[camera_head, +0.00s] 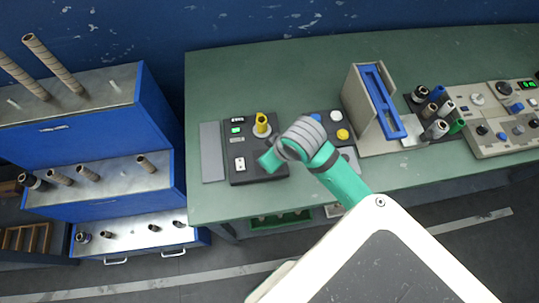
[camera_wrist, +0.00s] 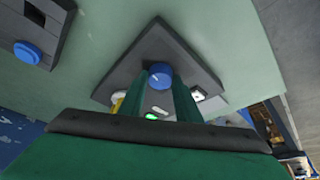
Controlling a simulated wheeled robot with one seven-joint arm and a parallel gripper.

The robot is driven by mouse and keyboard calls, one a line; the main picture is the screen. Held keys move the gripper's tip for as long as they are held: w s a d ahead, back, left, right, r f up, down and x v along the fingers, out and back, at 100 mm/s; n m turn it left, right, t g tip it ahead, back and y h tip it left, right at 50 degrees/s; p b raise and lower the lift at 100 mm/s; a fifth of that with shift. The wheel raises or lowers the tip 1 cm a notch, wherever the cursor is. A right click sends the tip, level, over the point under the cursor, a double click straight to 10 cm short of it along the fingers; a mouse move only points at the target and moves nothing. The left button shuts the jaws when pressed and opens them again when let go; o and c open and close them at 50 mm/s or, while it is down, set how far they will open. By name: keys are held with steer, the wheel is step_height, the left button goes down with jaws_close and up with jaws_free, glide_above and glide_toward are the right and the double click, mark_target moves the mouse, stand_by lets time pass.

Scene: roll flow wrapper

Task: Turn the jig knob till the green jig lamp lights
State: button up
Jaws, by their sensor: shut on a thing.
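The dark jig panel (camera_head: 240,171) lies on the green bench, with a yellow upright part (camera_head: 261,121) on it. A blue jig knob (camera_wrist: 160,70) shows between my fingers in the wrist view; my gripper hides it in the head view. My gripper (camera_head: 269,162) reaches down at the panel's lower right and is shut on the knob. It also shows in the wrist view (camera_wrist: 160,82), one finger on each side of the knob. The green jig lamp (camera_head: 237,130) looks bright and lit; it also glows in the wrist view (camera_wrist: 151,116).
A beige stand with a blue frame (camera_head: 388,95) is right of my gripper. Several dark and coloured rolls (camera_head: 437,129) and control boxes (camera_head: 483,97) stand farther right. A blue stepped rack (camera_head: 100,205) with rolls is at left. The bench's back is clear.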

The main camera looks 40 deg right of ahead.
stand_by(0.3)
steer(key=o, duration=1)
steer(key=v, duration=1)
steer(key=shift+s+r, duration=0.1)
steer(key=shift+r, duration=0.3)
